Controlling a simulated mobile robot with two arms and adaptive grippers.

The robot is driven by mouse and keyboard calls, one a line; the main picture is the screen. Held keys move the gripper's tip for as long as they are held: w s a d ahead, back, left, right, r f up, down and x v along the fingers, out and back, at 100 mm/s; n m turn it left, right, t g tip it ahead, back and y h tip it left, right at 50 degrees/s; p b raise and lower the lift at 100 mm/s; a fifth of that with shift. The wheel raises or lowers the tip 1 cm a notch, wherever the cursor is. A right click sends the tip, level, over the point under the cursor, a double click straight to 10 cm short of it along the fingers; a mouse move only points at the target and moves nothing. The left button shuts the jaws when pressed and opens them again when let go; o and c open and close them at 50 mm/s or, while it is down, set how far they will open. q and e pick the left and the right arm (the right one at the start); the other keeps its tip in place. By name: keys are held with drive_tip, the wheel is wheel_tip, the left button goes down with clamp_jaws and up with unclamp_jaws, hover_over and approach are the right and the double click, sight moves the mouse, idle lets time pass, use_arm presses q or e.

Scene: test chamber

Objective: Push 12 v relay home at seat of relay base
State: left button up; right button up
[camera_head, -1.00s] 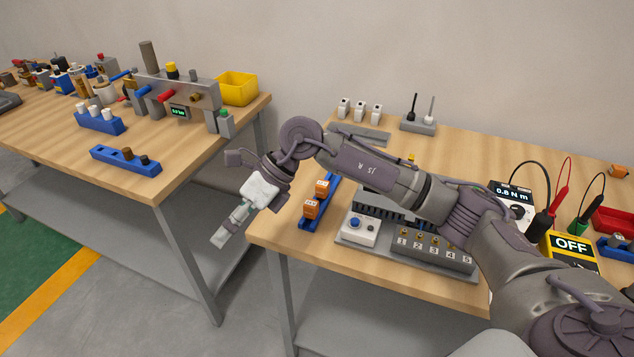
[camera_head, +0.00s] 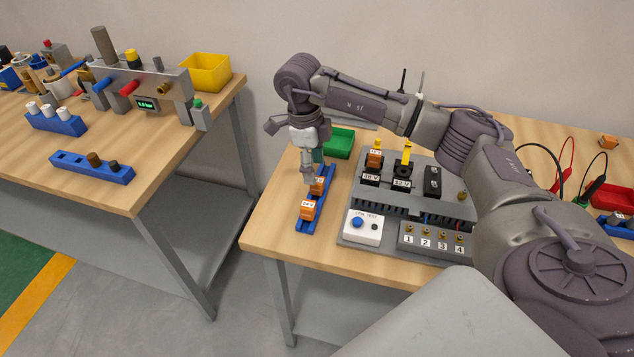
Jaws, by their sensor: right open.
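A blue rack (camera_head: 302,226) on the right bench holds two orange relays. The front relay (camera_head: 308,210) has a white label that seems to read 24 V. The rear relay (camera_head: 319,187) is partly hidden by my right gripper (camera_head: 311,180), and its label is not readable. That gripper points down at the rear relay, open; I cannot tell whether it touches it. The grey panel carries a base marked 12 V (camera_head: 402,183) with a yellow lever (camera_head: 406,153) standing up. Beside it, a base marked 48 V (camera_head: 370,179) has an orange relay (camera_head: 375,159). My left gripper is not in view.
A white box with a blue button (camera_head: 362,228) and a numbered terminal block (camera_head: 430,240) stand at the panel's front. A green tray (camera_head: 340,142) lies behind the rack. My right arm spans above the panel. A gap separates the left bench (camera_head: 150,180).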

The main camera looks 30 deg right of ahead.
sight(317, 179)
drive_tip(key=shift+s+d+f+p, duration=0.1)
drive_tip(key=shift+s+f+p, duration=0.05)
drive_tip(key=shift+f+p, duration=0.4)
drive_tip(key=shift+s+d+f+p, duration=0.1)
drive_tip(key=shift+f+p, duration=0.2)
drive_tip(key=shift+f, duration=0.3)
wheel_tip(317, 179, down, 2)
drive_tip(key=shift+d+f+p, duration=0.15)
drive_tip(key=shift+f+p, duration=0.05)
drive_tip(key=shift+p, duration=0.1)
drive_tip(key=shift+f, duration=0.3)
drive_tip(key=shift+c, duration=0.3)
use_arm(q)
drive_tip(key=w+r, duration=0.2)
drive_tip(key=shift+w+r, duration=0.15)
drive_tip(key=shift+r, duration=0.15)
use_arm(e)
clamp_jaws()
